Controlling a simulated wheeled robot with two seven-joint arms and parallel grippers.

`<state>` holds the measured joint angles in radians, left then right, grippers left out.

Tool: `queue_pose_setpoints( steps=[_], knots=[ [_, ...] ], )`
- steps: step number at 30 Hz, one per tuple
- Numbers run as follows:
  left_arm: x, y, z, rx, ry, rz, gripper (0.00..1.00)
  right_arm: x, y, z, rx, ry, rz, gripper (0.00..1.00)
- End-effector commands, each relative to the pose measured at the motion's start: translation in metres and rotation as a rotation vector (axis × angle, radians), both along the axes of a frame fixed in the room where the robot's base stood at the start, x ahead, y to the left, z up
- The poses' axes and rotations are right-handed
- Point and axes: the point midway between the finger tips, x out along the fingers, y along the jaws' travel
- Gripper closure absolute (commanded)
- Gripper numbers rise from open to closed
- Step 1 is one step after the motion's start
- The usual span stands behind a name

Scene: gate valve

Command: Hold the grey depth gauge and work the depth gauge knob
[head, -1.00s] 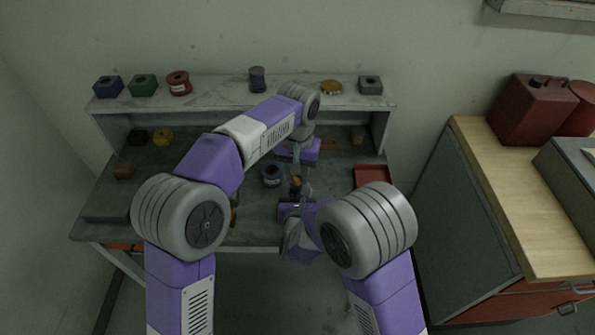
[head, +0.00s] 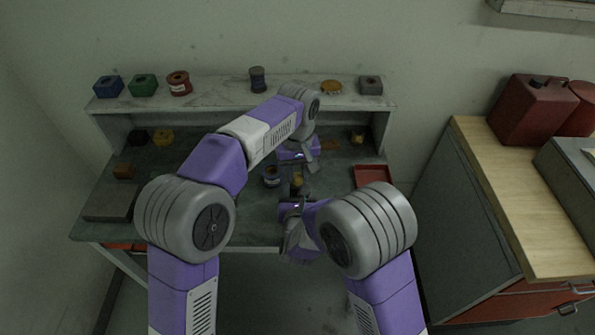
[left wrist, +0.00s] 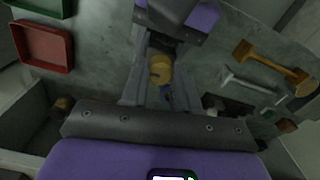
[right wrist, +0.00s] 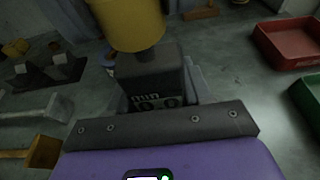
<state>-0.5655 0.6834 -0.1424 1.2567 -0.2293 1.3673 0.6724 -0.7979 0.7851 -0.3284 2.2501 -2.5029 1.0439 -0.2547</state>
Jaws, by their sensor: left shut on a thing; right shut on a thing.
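The grey depth gauge (right wrist: 155,75) is a dark block with dials on its face, in the right wrist view. Its yellow knob (right wrist: 132,22) sits on top, cut by the frame's upper edge. My right gripper (head: 294,205) is shut on the gauge body and holds it over the table's front part. My left gripper (head: 299,170) reaches over from behind. In the left wrist view its fingers lie on either side of the yellow knob (left wrist: 160,68), shut on it. The knob also shows in the head view (head: 297,181). Finger contact is partly hidden.
A dark spool (head: 271,176) stands just left of the gauge. A red tray (head: 371,176) lies to the right. Tools, including an orange one (left wrist: 270,62), lie on the worktable. A raised shelf (head: 220,98) with several small items runs along the back.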

Motion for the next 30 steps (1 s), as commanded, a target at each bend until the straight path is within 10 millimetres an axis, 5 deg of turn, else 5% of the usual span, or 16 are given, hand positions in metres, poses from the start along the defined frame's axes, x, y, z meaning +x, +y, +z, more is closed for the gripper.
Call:
queue_pose_setpoints(
  steps=[5,6,11,22,30],
  knots=[
    [0.000,0.000,0.000,0.000,-0.001,-0.001,1.00,0.000,0.000,0.000,0.000,0.000,-0.001,0.90],
    [0.000,0.000,0.000,0.000,-0.001,-0.001,0.67,0.000,0.000,0.000,0.000,0.000,-0.001,0.90],
    [0.000,0.000,0.000,0.000,-0.001,-0.002,0.44,0.000,0.000,0.000,0.000,0.000,0.000,0.90],
    [0.001,0.000,0.006,-0.001,-0.002,-0.002,0.44,0.000,0.000,0.000,0.000,0.000,0.000,0.90],
    [0.001,-0.001,0.054,-0.003,-0.006,-0.003,0.44,0.000,0.000,0.000,0.000,0.000,0.000,0.90]
  ],
)
